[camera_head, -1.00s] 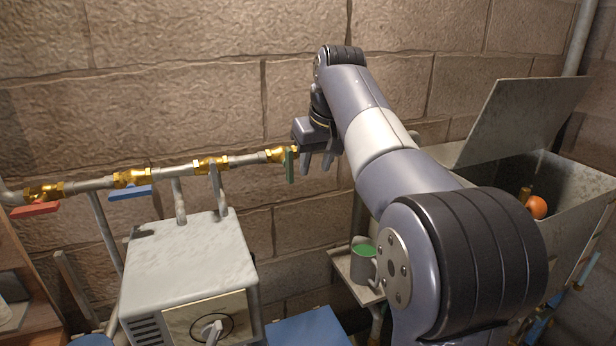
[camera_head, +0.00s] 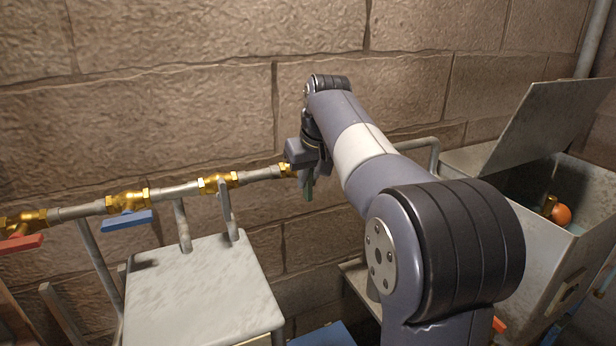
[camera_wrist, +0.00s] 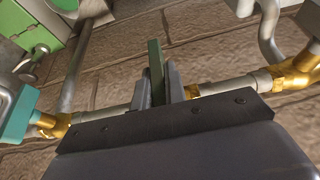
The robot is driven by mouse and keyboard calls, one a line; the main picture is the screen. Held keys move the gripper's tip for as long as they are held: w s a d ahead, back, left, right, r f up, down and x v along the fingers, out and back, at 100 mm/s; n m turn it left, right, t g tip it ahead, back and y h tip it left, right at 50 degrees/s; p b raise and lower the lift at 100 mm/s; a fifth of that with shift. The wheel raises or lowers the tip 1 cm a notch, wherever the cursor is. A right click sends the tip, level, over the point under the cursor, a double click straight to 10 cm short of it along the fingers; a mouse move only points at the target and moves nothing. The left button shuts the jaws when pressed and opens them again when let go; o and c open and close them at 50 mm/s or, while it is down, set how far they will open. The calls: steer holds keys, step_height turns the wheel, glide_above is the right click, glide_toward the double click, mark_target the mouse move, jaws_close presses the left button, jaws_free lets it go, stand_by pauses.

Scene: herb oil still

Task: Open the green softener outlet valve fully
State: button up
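The green valve handle (camera_head: 309,190) hangs down at the right end of the brass-fitted pipe, across the pipe's line. My gripper (camera_head: 307,178) is at this handle, and its fingers partly cover it and the valve body. In the wrist view the green handle (camera_wrist: 156,62) stands between the two fingers of my gripper (camera_wrist: 158,88). The fingers lie close along both sides of the handle with no clear gap. The brass valve body behind the fingers is mostly hidden.
A blue handle (camera_head: 127,220) and a red handle (camera_head: 22,243) sit on brass valves further left along the pipe. A grey metal box (camera_head: 205,285) stands below the pipe. An open metal bin (camera_head: 535,225) with an orange ball (camera_head: 561,215) is at the right.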

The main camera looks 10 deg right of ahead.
jaws_close()
steer(key=h, duration=0.2)
steer(key=shift+a+n+h, duration=0.3)
steer(key=shift+n+h, duration=0.1)
steer(key=n+t+h+b, duration=0.1)
steer(key=h+b, duration=0.3)
steer(key=f+n+t+h+b, duration=0.1)
steer(key=t+h+b, duration=0.1)
steer(key=h+b, duration=0.2)
steer(key=n+t+h+b, duration=0.1)
steer(key=t+h+b, duration=0.1)
steer(key=h+b, duration=0.3)
steer(key=shift+s+a+f+n, duration=0.15)
steer(key=shift+a+f+n, duration=0.15)
steer(key=shift+a+n, duration=0.1)
steer(key=shift+t, duration=0.3)
steer(key=o, duration=0.5)
jaws_free()
steer(key=shift+r, duration=0.1)
